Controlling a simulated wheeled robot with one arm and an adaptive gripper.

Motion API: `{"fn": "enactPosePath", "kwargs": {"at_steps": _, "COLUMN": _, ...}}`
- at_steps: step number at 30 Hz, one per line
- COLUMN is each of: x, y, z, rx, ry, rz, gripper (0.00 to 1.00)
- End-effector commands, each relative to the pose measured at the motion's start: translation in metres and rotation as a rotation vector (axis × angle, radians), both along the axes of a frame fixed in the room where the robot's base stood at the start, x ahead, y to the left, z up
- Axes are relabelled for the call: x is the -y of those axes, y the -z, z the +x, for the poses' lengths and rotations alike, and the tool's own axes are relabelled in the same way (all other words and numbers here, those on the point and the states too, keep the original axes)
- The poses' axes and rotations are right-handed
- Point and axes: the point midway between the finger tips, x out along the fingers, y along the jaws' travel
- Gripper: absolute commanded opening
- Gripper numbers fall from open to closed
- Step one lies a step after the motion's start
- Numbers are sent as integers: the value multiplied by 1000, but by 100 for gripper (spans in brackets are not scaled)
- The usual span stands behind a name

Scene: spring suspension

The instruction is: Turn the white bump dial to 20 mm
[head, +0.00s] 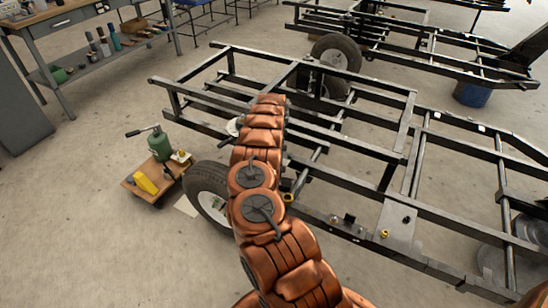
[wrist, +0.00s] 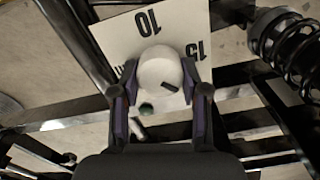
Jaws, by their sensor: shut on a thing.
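The white bump dial (wrist: 158,68) is a round white knob in the wrist view, with a short dark mark on its lower right part. Behind it is a white scale plate (wrist: 112,38) with the numbers 10 and 15, seen upside down. My gripper (wrist: 160,80) has one finger on each side of the dial and is shut on it. A 20 label does not show; part of the plate is hidden by the knob and fingers. In the head view my copper-coloured arm reaches over the frame and hides the gripper.
A black coil spring (wrist: 288,45) stands right of the dial. Black frame rails (head: 350,150) surround my arm. A tyre (head: 208,192) and a low wooden trolley (head: 138,190) with a green jack (head: 159,143) stand left. Open floor (head: 90,240) lies at lower left.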

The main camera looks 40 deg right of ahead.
Motion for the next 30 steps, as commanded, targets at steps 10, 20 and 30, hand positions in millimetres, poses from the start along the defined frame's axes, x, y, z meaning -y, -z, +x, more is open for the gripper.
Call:
{"fn": "enactPosePath", "kwargs": {"at_steps": 10, "x": 0, "y": 0, "z": 0, "rx": 3, "ry": 327, "rz": -2, "gripper": 10}}
{"fn": "enactPosePath", "kwargs": {"at_steps": 20, "x": -2, "y": 0, "z": -1, "rx": 2, "ry": 588, "rz": 1, "gripper": 10}}
{"fn": "enactPosePath", "kwargs": {"at_steps": 30, "x": -1, "y": -1, "z": -1, "rx": 4, "ry": 735, "rz": 1, "gripper": 10}}
